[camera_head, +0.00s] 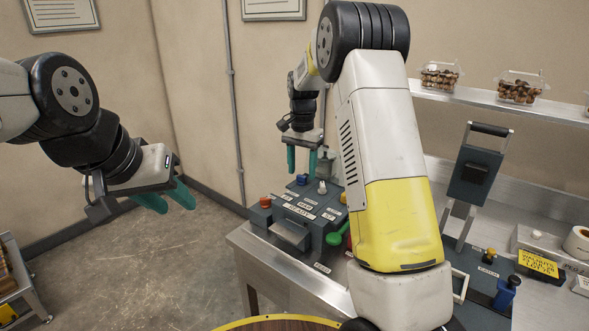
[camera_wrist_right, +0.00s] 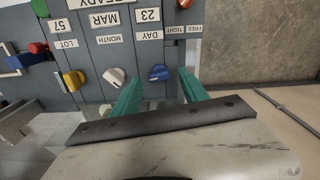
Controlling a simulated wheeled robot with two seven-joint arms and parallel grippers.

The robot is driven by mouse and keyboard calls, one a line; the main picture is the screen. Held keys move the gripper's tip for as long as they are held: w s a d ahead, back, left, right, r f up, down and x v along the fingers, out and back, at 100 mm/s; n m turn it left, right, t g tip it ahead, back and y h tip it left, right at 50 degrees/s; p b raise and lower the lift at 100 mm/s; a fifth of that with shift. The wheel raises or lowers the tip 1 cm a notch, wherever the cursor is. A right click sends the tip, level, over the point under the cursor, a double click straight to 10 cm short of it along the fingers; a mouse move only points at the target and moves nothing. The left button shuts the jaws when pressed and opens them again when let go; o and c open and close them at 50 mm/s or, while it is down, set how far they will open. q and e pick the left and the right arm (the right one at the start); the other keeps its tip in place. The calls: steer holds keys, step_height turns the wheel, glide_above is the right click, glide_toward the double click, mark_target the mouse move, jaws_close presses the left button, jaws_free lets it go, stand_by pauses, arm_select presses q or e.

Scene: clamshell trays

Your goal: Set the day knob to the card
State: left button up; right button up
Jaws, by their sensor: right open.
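The day knob (camera_wrist_right: 159,73) is blue, under the DAY label, with a window (camera_wrist_right: 147,15) that appears to read 23. It also shows in the head view (camera_head: 302,179) on the grey control panel. My right gripper (camera_head: 302,159) is open above the back of the panel. In the right wrist view its teal fingertips (camera_wrist_right: 158,80) stand on either side of the blue knob, and contact cannot be told. A yellow card (camera_head: 537,263) with small print, mostly unreadable, stands at the right. My left gripper (camera_head: 167,198) is open and empty, over the floor at left.
A white month knob (camera_wrist_right: 114,77) and a yellow lot knob (camera_wrist_right: 74,80) sit beside the day knob. A press with a raised lever (camera_head: 478,170) stands right. Clamshells (camera_head: 520,88) rest on the shelf.

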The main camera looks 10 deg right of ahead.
mark_target(302, 176)
step_height(302, 176, up, 6)
steer(key=shift+r, duration=0.25)
steer(key=shift+s+r, duration=0.15)
steer(key=s+d+r+n+t+y, duration=0.1)
steer(key=s+r+n+t, duration=0.1)
steer(key=s+r, duration=0.45)
steer(key=s+d+r+n+t+y, duration=0.1)
steer(key=s+r+n, duration=0.15)
steer(key=s, duration=0.75)
steer(key=s+f+n+t, duration=0.2)
steer(key=s+n+t, duration=0.1)
steer(key=s, duration=1.2)
steer(key=shift+s+a+f, duration=0.2)
steer(key=shift+a+f, duration=0.1)
steer(key=shift+a, duration=0.05)
steer(key=shift+d, duration=0.1)
